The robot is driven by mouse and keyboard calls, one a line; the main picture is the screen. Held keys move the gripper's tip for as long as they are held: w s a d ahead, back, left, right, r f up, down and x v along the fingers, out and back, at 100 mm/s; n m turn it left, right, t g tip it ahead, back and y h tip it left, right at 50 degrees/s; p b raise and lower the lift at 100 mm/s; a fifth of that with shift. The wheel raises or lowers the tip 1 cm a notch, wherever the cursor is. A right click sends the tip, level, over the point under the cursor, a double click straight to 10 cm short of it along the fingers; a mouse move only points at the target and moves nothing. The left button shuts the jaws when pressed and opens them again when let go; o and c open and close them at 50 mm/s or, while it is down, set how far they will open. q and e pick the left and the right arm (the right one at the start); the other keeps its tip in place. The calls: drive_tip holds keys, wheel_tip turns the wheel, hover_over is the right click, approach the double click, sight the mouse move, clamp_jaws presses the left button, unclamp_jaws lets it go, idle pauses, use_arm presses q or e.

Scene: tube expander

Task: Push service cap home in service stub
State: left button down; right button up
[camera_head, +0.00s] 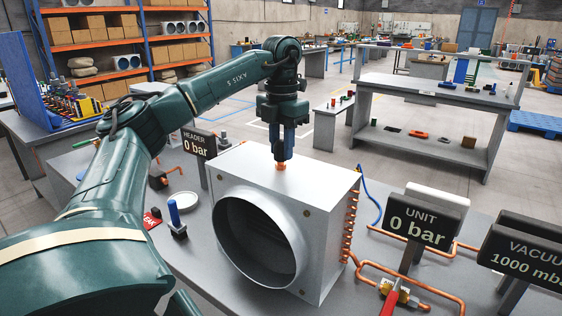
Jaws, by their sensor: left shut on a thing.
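My left gripper (283,158) points straight down over the top of a grey box unit (330,177) with a large round duct opening. It is shut on a small copper-coloured piece (281,166), which looks like the service cap, at the top face near the back edge. I cannot tell a separate service stub from the cap, nor how far the cap sits on it; the fingers and the small size hide this. My right gripper is not in view.
A header gauge sign (199,143) stands left of the unit, and a unit gauge sign (416,224) and vacuum sign (525,254) stand right. Copper pipes (420,285) run along the bench's right. A blue-handled tool (174,214) stands left of the duct.

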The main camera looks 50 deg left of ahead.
use_arm(q)
drive_tip(key=shift+f, duration=0.15)
drive_tip(key=shift+c, duration=1.4)
unclamp_jaws()
drive_tip(key=shift+o, duration=0.5)
drive_tip(key=shift+o, duration=0.9)
